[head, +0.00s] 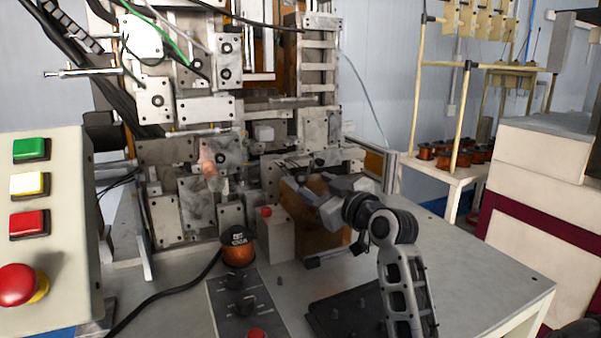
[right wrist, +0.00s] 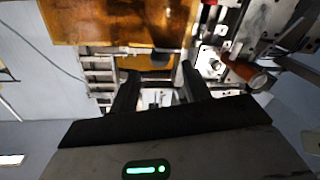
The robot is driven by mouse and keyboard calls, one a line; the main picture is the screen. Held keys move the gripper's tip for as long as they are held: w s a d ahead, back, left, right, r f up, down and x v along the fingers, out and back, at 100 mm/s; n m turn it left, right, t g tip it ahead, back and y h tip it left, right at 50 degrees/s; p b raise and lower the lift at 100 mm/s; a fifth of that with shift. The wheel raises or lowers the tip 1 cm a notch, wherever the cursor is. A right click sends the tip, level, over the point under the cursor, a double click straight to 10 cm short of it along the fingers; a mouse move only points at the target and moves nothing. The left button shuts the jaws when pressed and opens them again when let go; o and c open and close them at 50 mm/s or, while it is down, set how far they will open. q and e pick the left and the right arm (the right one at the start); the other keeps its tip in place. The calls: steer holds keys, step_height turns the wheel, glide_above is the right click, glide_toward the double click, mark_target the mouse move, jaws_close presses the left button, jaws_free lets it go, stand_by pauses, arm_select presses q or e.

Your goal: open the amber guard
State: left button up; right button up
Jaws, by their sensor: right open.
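The amber guard (head: 318,235) is a translucent orange-brown panel at the front of the coil winder, low and right of its middle, partly hidden behind my right gripper. It fills the upper left of the right wrist view (right wrist: 120,18). A short dark bar (head: 325,258) shows by its lower part; I cannot tell if it is the handle. My right gripper (head: 305,192) is in front of the guard's upper part. In the wrist view its two dark fingers (right wrist: 160,80) are apart, with amber seen beyond the tips. I cannot tell whether they touch the guard. My left gripper is out of view.
A copper-wound spool (head: 238,247) and a pale box with a red button (head: 275,235) stand left of the guard. A knob panel (head: 245,305) lies in front. A button console (head: 45,230) is at left. The table's right side (head: 470,265) is clear.

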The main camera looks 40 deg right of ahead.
mark_target(305, 180)
steer(key=w, duration=0.4)
steer(key=w+d+p, duration=0.1)
steer(key=w, duration=0.1)
steer(key=shift+w, duration=0.35)
